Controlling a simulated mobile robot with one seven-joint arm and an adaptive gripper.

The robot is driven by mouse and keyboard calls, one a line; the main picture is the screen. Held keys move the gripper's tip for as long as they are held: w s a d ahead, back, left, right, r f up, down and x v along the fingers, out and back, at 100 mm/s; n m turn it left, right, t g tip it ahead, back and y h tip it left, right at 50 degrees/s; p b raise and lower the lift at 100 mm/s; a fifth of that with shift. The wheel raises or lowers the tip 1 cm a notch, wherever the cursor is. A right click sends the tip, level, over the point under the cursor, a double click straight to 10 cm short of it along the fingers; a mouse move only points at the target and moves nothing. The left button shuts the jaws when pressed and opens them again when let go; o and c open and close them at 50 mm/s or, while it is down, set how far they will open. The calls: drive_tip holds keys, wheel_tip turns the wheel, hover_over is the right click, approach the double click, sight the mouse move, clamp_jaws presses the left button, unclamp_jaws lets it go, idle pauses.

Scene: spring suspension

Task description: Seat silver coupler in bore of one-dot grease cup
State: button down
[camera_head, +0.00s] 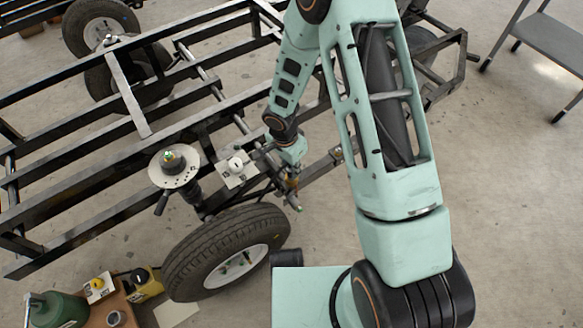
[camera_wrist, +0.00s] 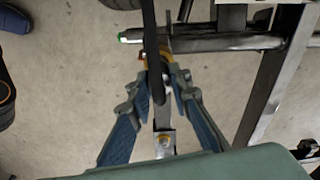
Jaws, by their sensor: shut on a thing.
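My gripper (camera_wrist: 161,76) shows in the wrist view with its blue fingers drawn together around a dark, curved, hose-like piece (camera_wrist: 150,40). A yellow-orange part (camera_wrist: 143,56) shows at the fingertips. I cannot clearly make out a silver coupler there. In the head view my gripper (camera_head: 291,181) hangs beside the frame, right of a white plate (camera_head: 228,182) bearing a small white cup (camera_head: 235,163). The plate's marks are too small to read as dots. Another white plate with a yellow cup (camera_head: 97,283) is at lower left.
A black steel frame (camera_head: 120,212) with a tyre (camera_head: 190,262) fills the left. A round pale disc (camera_head: 186,158) stands by the white plate. A rod with a green tip (camera_wrist: 200,44) lies beyond my fingertips.

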drive_tip(key=c, duration=1.8)
unclamp_jaws()
drive_tip(key=shift+w+r, duration=0.1)
drive_tip(key=shift+o, duration=0.2)
wheel_tip(320, 180, up, 12)
drive_tip(key=s+a+p, duration=0.1)
drive_tip(key=p, duration=0.2)
drive_tip(key=shift+p, duration=0.35)
